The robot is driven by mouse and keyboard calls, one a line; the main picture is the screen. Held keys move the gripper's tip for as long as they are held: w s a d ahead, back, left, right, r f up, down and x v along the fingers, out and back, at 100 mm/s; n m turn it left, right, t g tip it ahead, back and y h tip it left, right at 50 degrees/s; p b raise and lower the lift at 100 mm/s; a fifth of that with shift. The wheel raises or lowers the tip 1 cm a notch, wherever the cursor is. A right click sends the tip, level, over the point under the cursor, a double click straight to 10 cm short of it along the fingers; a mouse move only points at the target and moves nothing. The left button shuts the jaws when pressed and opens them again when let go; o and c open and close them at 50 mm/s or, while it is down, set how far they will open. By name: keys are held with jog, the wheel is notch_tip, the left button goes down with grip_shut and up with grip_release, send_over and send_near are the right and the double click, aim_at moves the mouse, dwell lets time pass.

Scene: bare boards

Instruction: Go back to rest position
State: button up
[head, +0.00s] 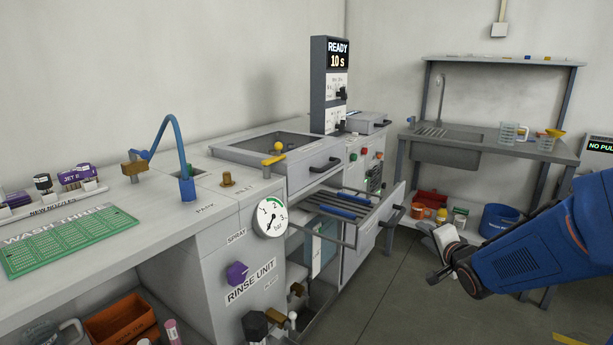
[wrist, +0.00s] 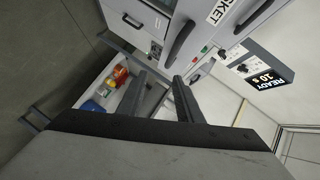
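My gripper (wrist: 159,77) shows in the wrist view with its two dark fingers apart and nothing between them. In the head view my blue arm reaches in from the right edge. Its dark end hangs over open floor, to the right of the pulled-out drawer (head: 368,218). The gripper is small there and its fingers are hard to make out. In the wrist view the fingers point toward the grey cabinet fronts and a shelf with small coloured containers. I see no contact with anything.
The rinse unit (head: 252,283) and its counter fill the left and middle. A READY display (head: 338,54) stands upright behind. A sink bench (head: 500,147) is at the back right, with a blue tub (head: 498,221) and small containers below. Grey floor (head: 400,300) is clear in front.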

jog(key=s+a+n+g, duration=0.2)
jog(key=s+n+g, duration=0.1)
jog(key=s, duration=0.8)
jog(key=s+a+f+n+g, duration=0.1)
jog(key=s+a+n+g, duration=0.2)
jog(key=s, duration=0.8)
jog(key=s+a+n+g, duration=0.2)
jog(key=s+n+g, duration=0.2)
jog(key=s+n, duration=0.3)
jog(key=s, duration=0.5)
jog(key=shift+a+f+h, duration=0.15)
jog(key=shift+a+h, duration=0.15)
jog(key=shift+a, duration=0.1)
